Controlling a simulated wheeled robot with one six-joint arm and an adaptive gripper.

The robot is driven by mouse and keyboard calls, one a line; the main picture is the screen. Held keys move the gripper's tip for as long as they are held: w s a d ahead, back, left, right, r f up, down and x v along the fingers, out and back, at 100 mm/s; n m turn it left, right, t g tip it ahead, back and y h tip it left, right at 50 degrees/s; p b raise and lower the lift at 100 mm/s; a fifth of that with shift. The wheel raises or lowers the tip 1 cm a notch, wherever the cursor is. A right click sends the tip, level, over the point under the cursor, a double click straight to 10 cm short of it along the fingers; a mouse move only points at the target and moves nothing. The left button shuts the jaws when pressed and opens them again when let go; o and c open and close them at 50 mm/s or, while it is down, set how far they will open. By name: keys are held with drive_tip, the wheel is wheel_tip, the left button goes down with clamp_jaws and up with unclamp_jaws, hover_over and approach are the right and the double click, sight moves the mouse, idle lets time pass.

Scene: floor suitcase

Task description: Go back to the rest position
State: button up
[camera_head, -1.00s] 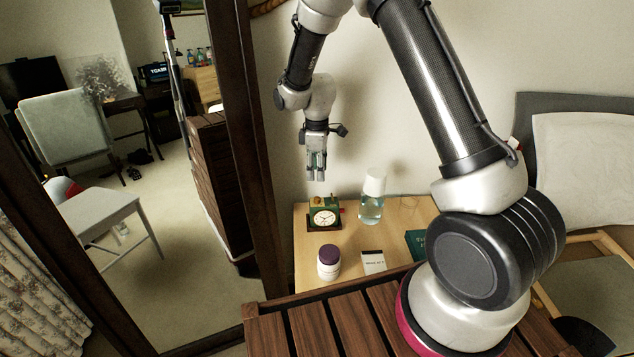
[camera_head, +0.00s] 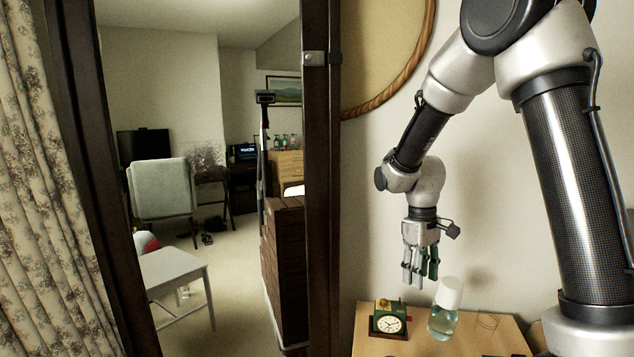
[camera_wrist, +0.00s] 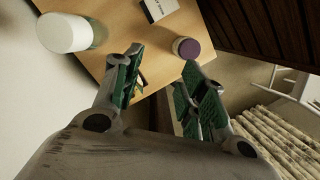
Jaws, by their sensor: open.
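My gripper (camera_head: 421,279) hangs pointing down above the wooden nightstand in the head view, near the wall. Its fingers are apart with nothing between them; it also shows in the wrist view (camera_wrist: 163,82). The gripper is above the green alarm clock (camera_head: 388,321) and the clear bottle with a white cap (camera_head: 443,322), apart from both.
The nightstand top (camera_head: 493,337) also holds a purple-lidded jar (camera_wrist: 186,48) and a small white box (camera_wrist: 159,8). A patterned curtain (camera_head: 45,180) hangs at the far left.

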drive_tip(key=s+d+r+m+t, duration=0.3)
drive_tip(key=s+d+r, duration=0.2)
drive_tip(key=s+r, duration=0.5)
drive_tip(key=s+d+r+m+t, duration=0.3)
drive_tip(key=s+d+r, duration=0.2)
drive_tip(key=s+r, duration=0.5)
drive_tip(key=shift+s+d+r+m+t+y, duration=0.25)
drive_tip(key=shift+s+r+m+t+y, duration=0.05)
drive_tip(key=shift+r, duration=0.8)
